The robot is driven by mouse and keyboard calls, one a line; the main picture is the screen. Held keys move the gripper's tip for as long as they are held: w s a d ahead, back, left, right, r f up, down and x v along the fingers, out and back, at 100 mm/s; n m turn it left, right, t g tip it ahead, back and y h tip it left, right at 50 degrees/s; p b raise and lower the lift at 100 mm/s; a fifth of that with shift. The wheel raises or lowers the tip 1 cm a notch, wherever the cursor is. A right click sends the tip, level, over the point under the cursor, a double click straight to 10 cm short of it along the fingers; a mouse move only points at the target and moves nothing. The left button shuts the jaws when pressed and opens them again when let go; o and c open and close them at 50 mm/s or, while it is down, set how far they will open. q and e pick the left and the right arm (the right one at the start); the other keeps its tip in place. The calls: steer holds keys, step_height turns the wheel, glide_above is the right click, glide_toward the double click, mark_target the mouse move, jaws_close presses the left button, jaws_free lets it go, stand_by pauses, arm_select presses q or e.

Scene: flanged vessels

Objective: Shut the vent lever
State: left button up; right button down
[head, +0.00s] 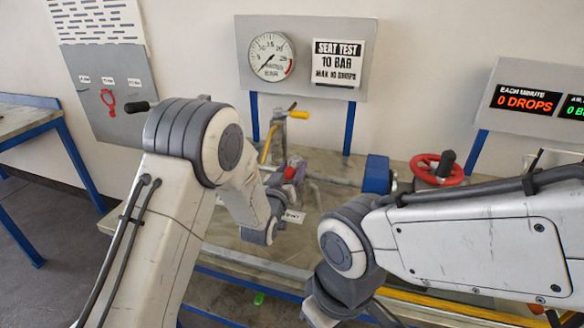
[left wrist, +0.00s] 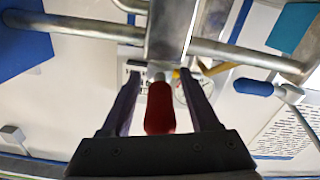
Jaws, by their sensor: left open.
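A lever with a red grip (left wrist: 160,108) shows in the left wrist view, its end toward the camera. Its red grip also shows in the head view (head: 290,173), near the middle on the metal pipework. I cannot read a label that names it as the vent lever. My left gripper (left wrist: 158,78) is open, with one finger on each side of the red grip. Gaps show between the fingers and the grip. In the head view my left gripper (head: 283,181) is partly hidden at the pipework. My right arm comes in from the right; its gripper is not visible.
A yellow-handled valve (head: 299,114) stands behind the pipework. A blue block (head: 377,174) and a red handwheel (head: 438,168) are to the right. A pressure gauge (head: 271,56) and drop display (head: 527,101) are at the back. Metal pipes (left wrist: 85,27) lie close around the left fingers.

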arm_select(q)
jaws_close()
stand_by(1.4)
